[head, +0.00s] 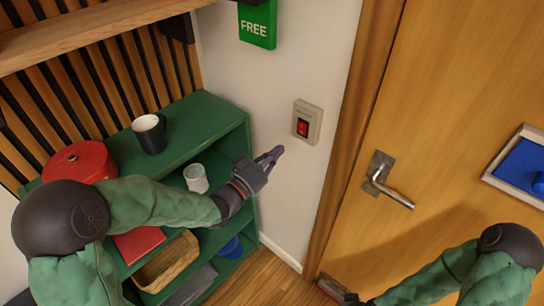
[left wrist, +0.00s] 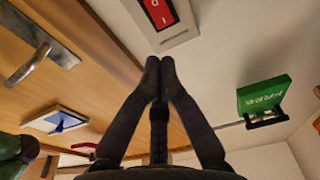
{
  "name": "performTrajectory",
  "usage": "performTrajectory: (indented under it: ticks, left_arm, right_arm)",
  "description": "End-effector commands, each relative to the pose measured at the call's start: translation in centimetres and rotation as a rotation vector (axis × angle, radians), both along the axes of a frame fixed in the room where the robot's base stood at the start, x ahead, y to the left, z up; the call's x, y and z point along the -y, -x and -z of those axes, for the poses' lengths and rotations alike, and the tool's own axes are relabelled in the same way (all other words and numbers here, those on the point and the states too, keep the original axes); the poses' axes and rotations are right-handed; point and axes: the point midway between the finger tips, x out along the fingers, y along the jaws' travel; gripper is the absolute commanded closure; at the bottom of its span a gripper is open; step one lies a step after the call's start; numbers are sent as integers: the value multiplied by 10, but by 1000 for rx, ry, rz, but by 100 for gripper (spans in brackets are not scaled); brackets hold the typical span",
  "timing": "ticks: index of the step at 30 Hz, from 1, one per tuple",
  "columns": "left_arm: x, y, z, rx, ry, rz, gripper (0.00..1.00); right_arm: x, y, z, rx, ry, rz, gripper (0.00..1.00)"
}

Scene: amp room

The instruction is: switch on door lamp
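A red rocker switch (head: 302,128) sits in a pale wall plate (head: 314,113) left of the door frame. In the left wrist view the red rocker (left wrist: 161,12) shows O and I marks, just beyond my fingertips. My left gripper (head: 273,155) is raised below and left of the plate, with its fingers together and nothing between them. The closed fingertips also show in the left wrist view (left wrist: 160,70), apart from the switch. A green sign reading FREE (head: 257,26) is on the wall above; it also shows in the left wrist view (left wrist: 264,96). My right gripper (head: 338,290) is low by the door, partly cut off.
A wooden door (head: 450,100) with a metal lever handle (head: 386,183) is to the right. A blue panel (head: 522,165) hangs on it. A green shelf (head: 205,118) at left holds a dark mug (head: 150,133), a white cup (head: 196,178) and a red pot (head: 78,162).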

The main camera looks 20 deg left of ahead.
Motion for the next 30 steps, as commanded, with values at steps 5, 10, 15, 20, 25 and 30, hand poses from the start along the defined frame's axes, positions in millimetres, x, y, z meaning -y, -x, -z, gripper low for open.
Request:
performTrajectory:
  ticks: [5, 10, 15, 20, 25, 30]
  left_arm:
    - [14, -32, -3, 1, 1, 4, 100]
    - [23, -60, -6, 0, 1, 3, 100]
    - [30, -80, -10, 1, 0, 1, 100]
    - [33, -89, -11, 0, 1, 0, 100]
    - [33, -91, -12, -1, 1, -1, 100]
    - [33, -91, -12, -1, 1, -1, 100]
  right_arm:
    - [0, 0, 4, 0, 0, 0, 56]
    - [0, 0, 8, 0, 0, 0, 56]
    - [0, 0, 11, 0, 0, 0, 56]
    - [0, 0, 12, 0, 0, 0, 56]
    - [0, 0, 12, 0, 0, 0, 56]
    - [0, 0, 12, 0, 0, 0, 56]
